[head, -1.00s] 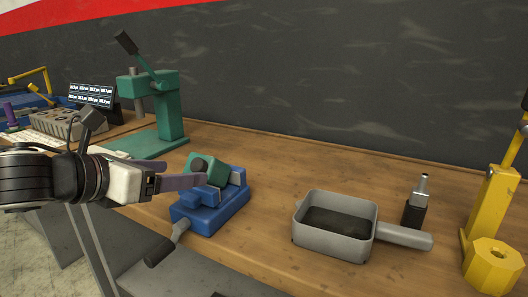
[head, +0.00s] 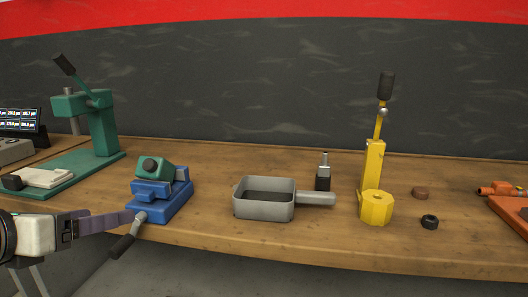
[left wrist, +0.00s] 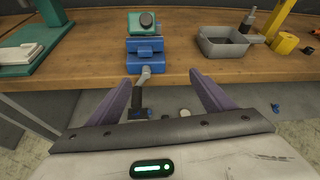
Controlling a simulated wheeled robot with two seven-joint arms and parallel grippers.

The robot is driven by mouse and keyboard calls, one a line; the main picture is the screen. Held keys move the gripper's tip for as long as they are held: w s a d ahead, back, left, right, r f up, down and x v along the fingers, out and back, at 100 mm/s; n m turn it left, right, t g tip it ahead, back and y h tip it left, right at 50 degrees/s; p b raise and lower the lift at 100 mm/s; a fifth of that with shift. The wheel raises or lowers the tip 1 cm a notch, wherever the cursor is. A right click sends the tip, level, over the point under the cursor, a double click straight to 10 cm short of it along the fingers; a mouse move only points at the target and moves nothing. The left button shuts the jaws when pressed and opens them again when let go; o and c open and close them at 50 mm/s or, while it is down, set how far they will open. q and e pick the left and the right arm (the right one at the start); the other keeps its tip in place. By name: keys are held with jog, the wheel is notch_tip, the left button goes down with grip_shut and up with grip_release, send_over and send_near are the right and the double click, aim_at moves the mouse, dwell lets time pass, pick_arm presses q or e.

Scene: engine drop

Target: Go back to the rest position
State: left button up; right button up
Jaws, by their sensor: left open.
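My left gripper (head: 128,220) comes in from the left in the head view, low at the table's front edge. In the left wrist view its two purple fingers (left wrist: 163,95) are spread apart with nothing between them. The blue vise (head: 165,203) stands just beyond the fingertips, with a green part (head: 153,168) sitting in its top. The vise's dark handle (head: 122,247) hangs over the front edge close to the gripper. My right gripper is not in view.
A grey pan (head: 264,207), a small black and silver tool (head: 323,176) and a yellow lever press (head: 374,170) stand to the right. A green press (head: 100,130) stands at the left. An orange tool (head: 507,205) lies at the far right.

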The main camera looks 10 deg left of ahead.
pick_arm(q)
jog(key=w+d+f+n+g+h+p, duration=0.1)
jog(key=d+f+n+h, duration=0.1)
jog(key=d+f+n, duration=0.55)
jog(key=w+d+f+n+g+h+p, duration=0.15)
jog(key=d+f+n, duration=0.35)
jog(key=f, duration=0.6)
jog(key=s+d+f+n+g+y, duration=0.1)
jog(key=s+d+f+n, duration=0.2)
jog(key=s+f+n, duration=0.7)
jog(key=s+d+f+n+g+y+p, duration=0.1)
jog(key=s+d+f+n+y, duration=0.1)
jog(key=s+f+n, duration=0.8)
notch_tip(320, 180, down, 3)
jog(key=shift+d+f+n, duration=0.1)
jog(key=shift+d+n, duration=0.4)
jog(key=shift+n, duration=0.05)
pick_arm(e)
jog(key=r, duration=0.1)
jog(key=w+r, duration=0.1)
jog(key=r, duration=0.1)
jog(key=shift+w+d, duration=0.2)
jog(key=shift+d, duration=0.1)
